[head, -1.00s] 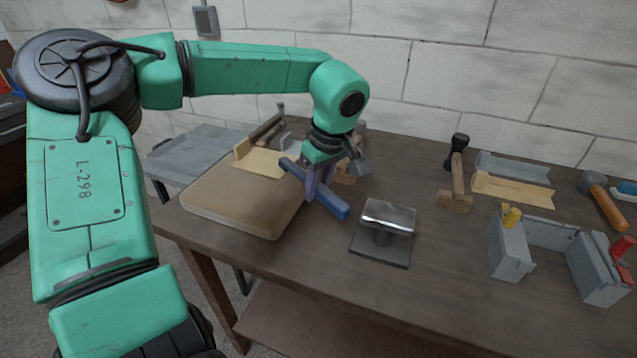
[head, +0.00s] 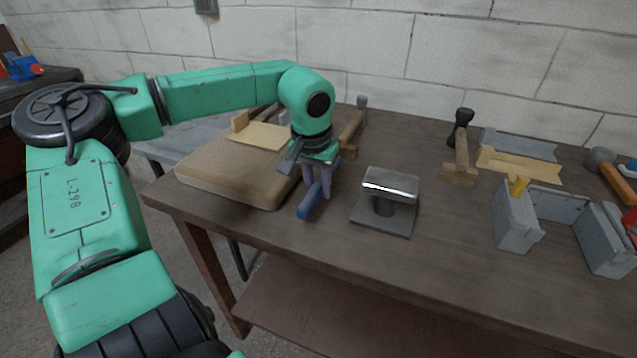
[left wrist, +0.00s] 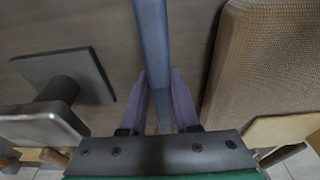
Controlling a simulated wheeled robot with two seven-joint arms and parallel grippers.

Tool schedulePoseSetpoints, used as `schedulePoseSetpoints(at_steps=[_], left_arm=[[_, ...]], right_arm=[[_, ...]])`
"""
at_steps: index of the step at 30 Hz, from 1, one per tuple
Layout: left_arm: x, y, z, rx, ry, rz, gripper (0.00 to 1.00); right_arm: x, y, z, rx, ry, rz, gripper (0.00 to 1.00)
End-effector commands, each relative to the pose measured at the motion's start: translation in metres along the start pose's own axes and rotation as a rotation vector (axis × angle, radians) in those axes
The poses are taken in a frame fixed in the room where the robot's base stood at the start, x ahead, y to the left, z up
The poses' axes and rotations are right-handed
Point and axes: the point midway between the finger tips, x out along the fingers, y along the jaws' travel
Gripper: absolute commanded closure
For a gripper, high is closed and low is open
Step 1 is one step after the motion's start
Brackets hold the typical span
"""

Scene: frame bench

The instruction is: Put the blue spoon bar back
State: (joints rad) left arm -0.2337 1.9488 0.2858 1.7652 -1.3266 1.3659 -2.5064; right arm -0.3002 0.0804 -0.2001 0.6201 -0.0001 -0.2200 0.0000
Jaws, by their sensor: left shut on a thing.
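The blue spoon bar (head: 309,204) is a long blue bar in my left gripper (head: 317,188). In the head view it lies roughly level, its near end pointing toward me, between the tan pad and the metal stand. In the left wrist view the bar (left wrist: 152,45) runs up and out of the picture between the two purple fingers of my left gripper (left wrist: 162,103), which are shut on it. Its far part is hidden behind the gripper in the head view. I cannot tell whether it touches the table. My right gripper is not in view.
The tan pad (head: 232,178) is left of the bar; the metal stand (head: 389,188) is right of it. Further right is a grey fixture (head: 515,222) with a yellow clamp. The front right tabletop (head: 445,270) is clear.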

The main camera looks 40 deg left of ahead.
Motion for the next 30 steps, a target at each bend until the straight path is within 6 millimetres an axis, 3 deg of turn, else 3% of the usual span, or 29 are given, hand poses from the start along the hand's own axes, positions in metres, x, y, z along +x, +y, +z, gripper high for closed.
schedulePoseSetpoints(at_steps=[3,30], left_arm=[[0.011,0.000,0.002,0.000,0.001,0.001,1.00],[0.024,0.000,0.006,0.000,-0.006,0.000,1.00]], right_arm=[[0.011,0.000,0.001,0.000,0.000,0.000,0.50],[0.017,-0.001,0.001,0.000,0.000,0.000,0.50]])
